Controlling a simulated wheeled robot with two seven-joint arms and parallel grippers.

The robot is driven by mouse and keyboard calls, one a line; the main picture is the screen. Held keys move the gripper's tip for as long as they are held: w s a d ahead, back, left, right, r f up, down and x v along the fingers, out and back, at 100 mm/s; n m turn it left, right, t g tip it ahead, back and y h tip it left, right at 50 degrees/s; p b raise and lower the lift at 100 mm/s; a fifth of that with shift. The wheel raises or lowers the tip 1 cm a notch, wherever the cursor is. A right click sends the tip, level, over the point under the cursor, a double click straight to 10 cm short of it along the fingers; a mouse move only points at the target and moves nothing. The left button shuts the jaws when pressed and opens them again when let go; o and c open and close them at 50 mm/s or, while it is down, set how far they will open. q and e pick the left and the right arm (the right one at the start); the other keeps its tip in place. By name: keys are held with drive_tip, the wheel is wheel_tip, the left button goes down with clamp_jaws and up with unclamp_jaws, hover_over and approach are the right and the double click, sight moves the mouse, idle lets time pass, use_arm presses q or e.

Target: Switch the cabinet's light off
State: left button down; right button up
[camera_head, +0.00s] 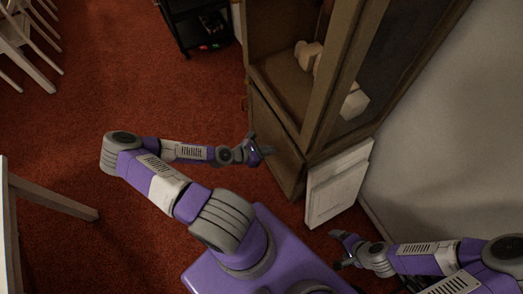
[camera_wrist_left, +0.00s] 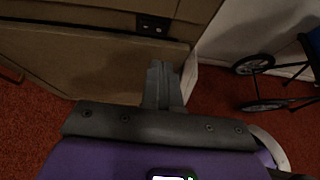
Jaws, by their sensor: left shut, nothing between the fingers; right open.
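The brown wooden cabinet (camera_head: 278,135) stands at the upper middle of the head view, with pale objects behind its glass. Its inside looks dim, with no bright lamp in view. In the left wrist view its front (camera_wrist_left: 80,45) carries a small dark plate (camera_wrist_left: 152,25) that looks like a switch; its setting is too small to tell. My left gripper (camera_head: 264,151) is shut and empty in front of the cabinet's lower part. Its fingertips (camera_wrist_left: 163,66) point toward the panel below the plate; contact cannot be told. My right gripper (camera_head: 338,250) is open and empty, low on the right.
White panels (camera_head: 338,185) lean by the cabinet's right side, near my right gripper. A black cart (camera_head: 198,25) stands left of the cabinet. A white table or bench (camera_head: 50,197) is at the left, with white chairs (camera_head: 25,40) behind. Red carpet between is clear.

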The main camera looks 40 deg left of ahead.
sight(295, 142)
use_arm(q)
drive_tip(key=shift+v, duration=1.65)
drive_tip(key=shift+d, duration=0.1)
wheel_tip(295, 142, down, 7)
drive_tip(key=s+a+m+t+h+b, duration=0.1)
drive_tip(key=m+t+b, duration=0.4)
drive_tip(key=m, duration=1.4)
drive_tip(key=a+h+b, duration=0.1)
drive_tip(key=h+b, duration=0.1)
drive_tip(key=b, duration=0.1)
drive_tip(key=shift+a+f, duration=0.2)
drive_tip(key=shift+a, duration=0.05)
drive_tip(key=b+x, duration=0.2)
drive_tip(key=x, duration=1.2)
drive_tip(key=shift+b, duration=0.35)
